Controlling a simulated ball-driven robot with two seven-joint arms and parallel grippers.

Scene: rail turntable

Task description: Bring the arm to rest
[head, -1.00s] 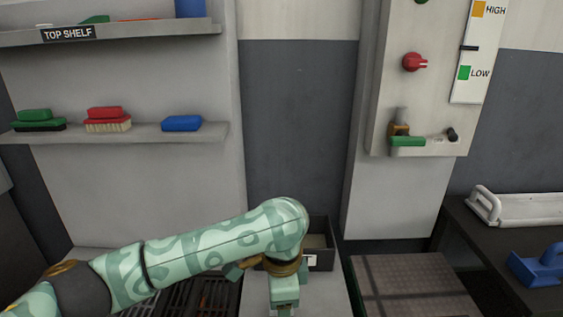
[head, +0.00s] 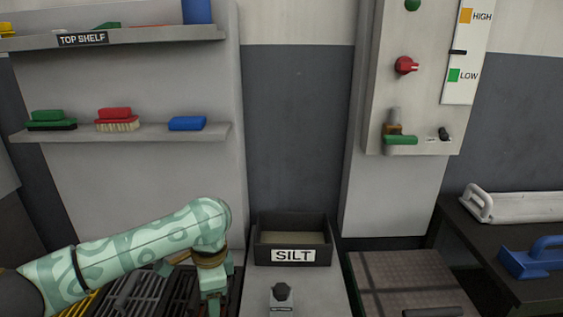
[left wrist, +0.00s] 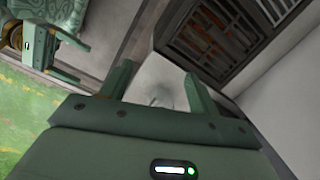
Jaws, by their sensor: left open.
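My left gripper (head: 213,300) points down at the lower left in the head view, left of the grey stand, with its tips near or past the bottom edge. In the left wrist view its two fingers (left wrist: 158,82) are apart with nothing between them. My right gripper (left wrist: 68,57) shows small at the upper left of the left wrist view. Its fingers appear apart and empty; it is not in the head view.
Dark grates (head: 135,292) lie beneath my left arm. A shelf with brushes (head: 118,124) is at left, a panel with a red knob (head: 406,65) at right. A blue-handled tool (head: 535,262) lies far right.

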